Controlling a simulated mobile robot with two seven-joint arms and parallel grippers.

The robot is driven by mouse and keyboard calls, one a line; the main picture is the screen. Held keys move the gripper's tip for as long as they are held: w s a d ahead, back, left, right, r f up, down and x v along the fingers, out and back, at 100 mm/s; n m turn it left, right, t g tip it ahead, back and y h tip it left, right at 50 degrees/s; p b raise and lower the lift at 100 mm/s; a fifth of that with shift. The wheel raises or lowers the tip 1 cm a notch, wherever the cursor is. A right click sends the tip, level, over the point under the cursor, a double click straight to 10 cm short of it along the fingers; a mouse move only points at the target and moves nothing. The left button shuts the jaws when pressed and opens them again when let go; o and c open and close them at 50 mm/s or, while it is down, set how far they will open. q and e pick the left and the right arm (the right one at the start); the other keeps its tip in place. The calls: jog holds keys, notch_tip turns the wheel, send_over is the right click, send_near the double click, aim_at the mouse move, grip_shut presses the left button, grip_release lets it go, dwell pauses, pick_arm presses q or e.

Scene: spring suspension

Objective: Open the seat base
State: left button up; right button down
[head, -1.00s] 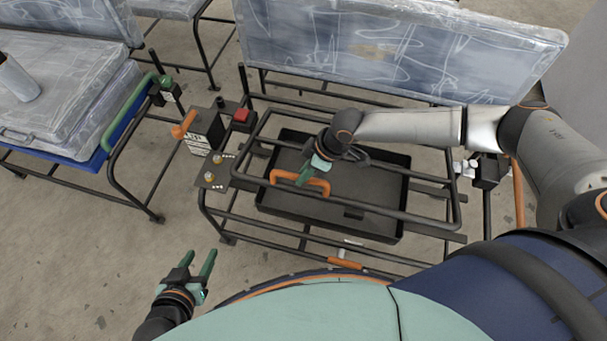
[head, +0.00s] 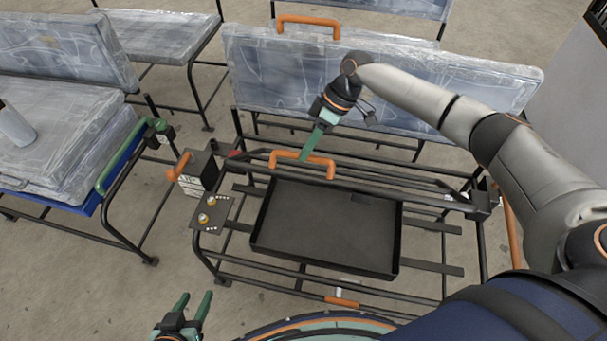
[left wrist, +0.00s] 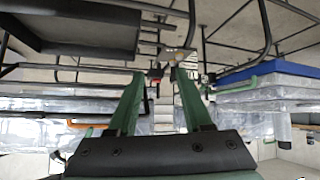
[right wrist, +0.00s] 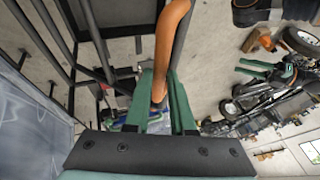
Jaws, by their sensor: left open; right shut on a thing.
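The seat base is a black tube frame with an orange handle (head: 318,166) on its front bar. In the head view the frame is swung up, close to the wrapped seat back (head: 390,90). The black tray (head: 325,228) below lies uncovered and looks empty. My right gripper (head: 306,155) is shut on the orange handle, which also shows between its green fingers in the right wrist view (right wrist: 170,45). My left gripper (head: 197,302) is open and empty, low at the front left of the seat, apart from everything.
A control box with an orange lever (head: 178,165) and a plate with brass knobs (head: 210,208) stand left of the tray. Another wrapped seat (head: 60,140) with a green armrest is further left. The floor between them is clear.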

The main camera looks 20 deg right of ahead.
pick_arm(q)
jog(key=w+r+m+t+h+b, duration=0.1)
jog(key=w+r+t+b, duration=0.4)
jog(key=r, duration=1)
jog(key=w+m+t, duration=0.1)
jog(key=w+t, duration=0.1)
jog(key=t, duration=0.1)
jog(key=shift+w+a+r+h, duration=0.15)
jog(key=shift+w+a+h, duration=0.15)
jog(key=shift+w+h, duration=0.1)
pick_arm(e)
jog(key=w+d+r, duration=0.3)
jog(key=w+d, duration=0.2)
jog(key=w, duration=0.2)
jog(key=shift+w+d+r, duration=0.15)
jog(key=shift+w+d, duration=0.15)
jog(key=shift+w, duration=0.05)
jog(key=c, duration=0.8)
grip_release()
jog(key=shift+w, duration=0.15)
jog(key=shift+c, duration=0.2)
jog(key=shift+o, duration=0.4)
jog(key=shift+r, duration=0.15)
jog(key=shift+r, duration=0.1)
